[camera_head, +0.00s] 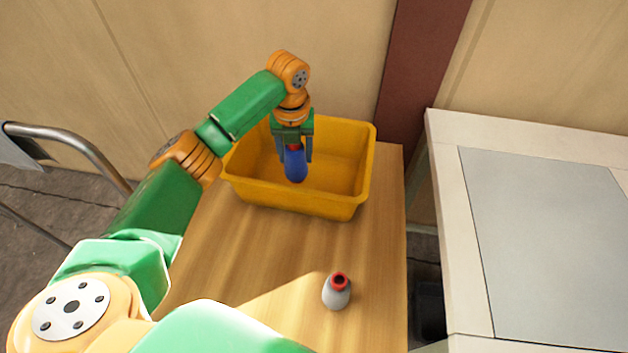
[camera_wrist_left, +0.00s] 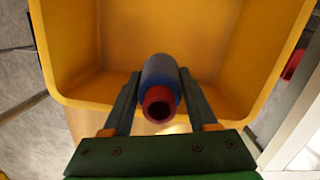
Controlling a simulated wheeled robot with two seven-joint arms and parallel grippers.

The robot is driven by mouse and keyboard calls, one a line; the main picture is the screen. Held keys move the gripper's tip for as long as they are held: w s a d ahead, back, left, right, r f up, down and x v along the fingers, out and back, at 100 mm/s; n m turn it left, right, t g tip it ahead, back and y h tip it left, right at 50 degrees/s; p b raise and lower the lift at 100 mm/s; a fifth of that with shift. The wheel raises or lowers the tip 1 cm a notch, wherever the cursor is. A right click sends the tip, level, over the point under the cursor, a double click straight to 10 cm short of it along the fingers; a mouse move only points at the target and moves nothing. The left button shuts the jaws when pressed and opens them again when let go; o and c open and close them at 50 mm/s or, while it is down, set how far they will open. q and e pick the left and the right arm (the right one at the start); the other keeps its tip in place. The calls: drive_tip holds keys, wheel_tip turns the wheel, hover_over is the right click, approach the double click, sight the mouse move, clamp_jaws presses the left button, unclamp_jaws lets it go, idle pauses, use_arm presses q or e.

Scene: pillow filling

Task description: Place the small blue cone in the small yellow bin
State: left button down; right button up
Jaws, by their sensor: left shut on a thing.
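The small blue cone (camera_head: 296,165) is held in my left gripper (camera_head: 294,152), over the yellow bin (camera_head: 361,170). In the left wrist view the blue cone (camera_wrist_left: 160,74) lies between the two fingers of my left gripper (camera_wrist_left: 158,88), with its red end toward the camera. The gripper is shut on it. The yellow bin (camera_wrist_left: 225,22) fills much of the wrist view beyond the cone. Whether the cone touches the bin is not clear. My right gripper is not in view.
The bin stands on a wooden table (camera_head: 255,257). A grey cone (camera_head: 336,293) with a red top stands upright near the table's front. A light table with a grey panel (camera_head: 540,230) is at the right. A metal rail (camera_head: 85,140) is at the left.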

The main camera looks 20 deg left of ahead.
sight(294, 147)
use_arm(q)
wheel_tip(294, 147, down, 8)
drive_tip(key=shift+f, duration=0.1)
drive_tip(key=shift+s, duration=0.1)
drive_tip(key=shift+c, duration=0.9)
unclamp_jaws()
drive_tip(key=r, duration=0.4)
drive_tip(key=s+r, duration=0.1)
drive_tip(key=r, duration=0.7)
drive_tip(key=shift+s+d+r+p, duration=0.1)
drive_tip(key=shift+s+d+p, duration=0.05)
drive_tip(key=shift+d+p, duration=0.2)
